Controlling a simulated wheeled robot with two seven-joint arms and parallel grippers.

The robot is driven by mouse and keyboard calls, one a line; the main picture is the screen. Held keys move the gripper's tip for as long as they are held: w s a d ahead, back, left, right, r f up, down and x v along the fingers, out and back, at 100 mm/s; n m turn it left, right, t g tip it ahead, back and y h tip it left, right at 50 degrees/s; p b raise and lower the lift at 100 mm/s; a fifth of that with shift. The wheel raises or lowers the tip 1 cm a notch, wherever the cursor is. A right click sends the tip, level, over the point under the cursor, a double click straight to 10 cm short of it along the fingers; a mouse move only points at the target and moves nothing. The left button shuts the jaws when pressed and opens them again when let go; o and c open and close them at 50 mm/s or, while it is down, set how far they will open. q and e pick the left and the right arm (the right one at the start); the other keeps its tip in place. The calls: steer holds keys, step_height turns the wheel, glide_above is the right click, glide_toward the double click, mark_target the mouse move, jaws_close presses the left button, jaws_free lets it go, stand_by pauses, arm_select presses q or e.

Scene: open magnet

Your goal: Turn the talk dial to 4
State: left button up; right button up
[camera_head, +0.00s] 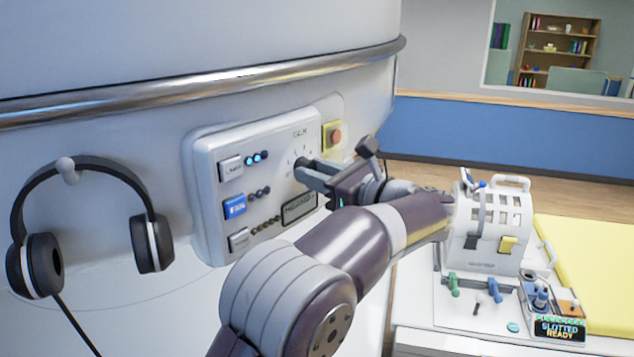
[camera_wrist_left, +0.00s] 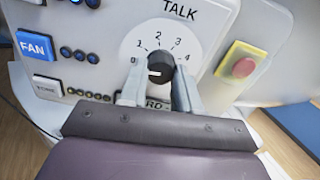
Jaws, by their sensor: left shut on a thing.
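The talk dial (camera_wrist_left: 160,66) is a black round knob on a white plate, under the word TALK, with numbers 0 to 4 around it. In the left wrist view its white pointer mark is on the left side, near 0. My left gripper (camera_head: 305,170) has its two fingers on either side of the knob and is shut on it. In the head view the gripper hides most of the dial on the white control panel (camera_head: 213,155). My right gripper is not in view.
A yellow-backed red button (camera_head: 335,137) is just right of the panel. A blue FAN button (camera_head: 235,206) and other buttons are left of the dial. Headphones (camera_head: 42,270) hang at the left. A white device (camera_head: 490,235) stands at the right beside a yellow pad (camera_head: 590,270).

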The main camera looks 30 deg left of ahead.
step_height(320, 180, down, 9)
steer(key=b, duration=0.8)
arm_select(q)
steer(key=m+p, duration=1)
steer(key=m, duration=2.1)
steer(key=shift+r+p, duration=0.15)
steer(key=shift+p, duration=0.25)
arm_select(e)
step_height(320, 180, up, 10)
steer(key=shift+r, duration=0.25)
